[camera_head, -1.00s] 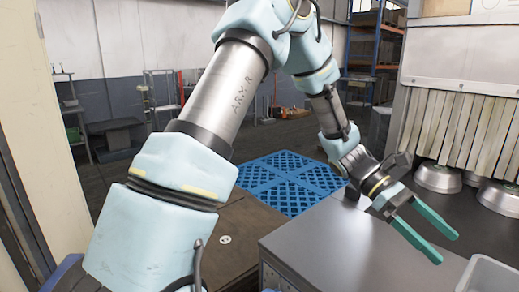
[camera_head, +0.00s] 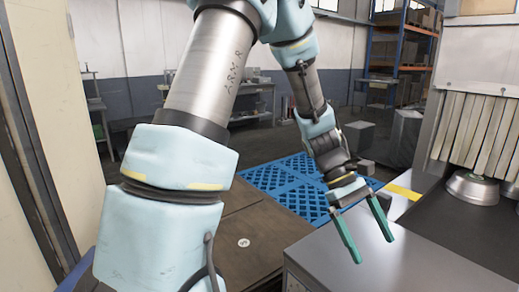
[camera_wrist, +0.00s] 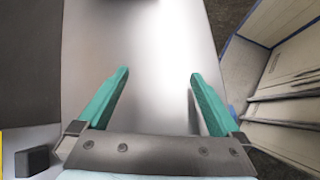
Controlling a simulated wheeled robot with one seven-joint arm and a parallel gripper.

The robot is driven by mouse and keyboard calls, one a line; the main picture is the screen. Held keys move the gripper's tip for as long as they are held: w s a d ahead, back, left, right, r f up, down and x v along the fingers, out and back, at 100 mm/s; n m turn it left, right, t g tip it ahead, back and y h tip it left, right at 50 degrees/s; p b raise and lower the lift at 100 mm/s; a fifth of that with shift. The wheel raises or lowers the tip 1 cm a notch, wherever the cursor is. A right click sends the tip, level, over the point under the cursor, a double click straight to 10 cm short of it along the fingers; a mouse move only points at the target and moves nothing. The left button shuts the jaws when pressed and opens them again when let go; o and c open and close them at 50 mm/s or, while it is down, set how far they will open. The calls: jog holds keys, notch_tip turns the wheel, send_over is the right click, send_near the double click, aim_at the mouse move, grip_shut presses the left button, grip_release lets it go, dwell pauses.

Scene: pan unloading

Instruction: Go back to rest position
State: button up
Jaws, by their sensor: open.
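My gripper (camera_head: 369,248) has two green fingers spread apart with nothing between them. In the head view it hangs over the near left part of a grey metal worktop (camera_head: 350,272), fingers pointing down. In the wrist view my gripper (camera_wrist: 158,88) is also open and empty above the plain worktop surface (camera_wrist: 155,60). My arm is bent, rising on the left and reaching down to the right. I cannot tell the exact height of the fingertips above the worktop.
A metal pan (camera_head: 473,188) sits at the right below hanging strips (camera_head: 480,130) of a machine opening. A blue slatted pallet (camera_head: 285,180) lies on the floor behind my arm. Shelving (camera_head: 400,50) stands at the back. The visible worktop under the fingers is bare.

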jog(key=w+a+t+y, duration=0.1)
jog(key=w+a, duration=0.1)
jog(key=a, duration=0.3)
jog(key=w+a+m+t, duration=0.1)
jog(key=w+a+t, duration=0.1)
jog(key=a, duration=0.3)
jog(key=w+a+m+t+y, duration=0.1)
jog(key=w+a, duration=0.1)
jog(key=a, duration=0.3)
jog(key=shift+a+f+y, duration=0.25)
jog(key=shift+f+y, duration=0.05)
jog(key=w+a+r+m+t+y, duration=0.1)
jog(key=a+m+t+y, duration=0.1)
jog(key=a, duration=1.2)
jog(key=shift+w+r+m+t, duration=0.35)
jog(key=shift+m+t, duration=0.35)
jog(key=shift+t, duration=0.5)
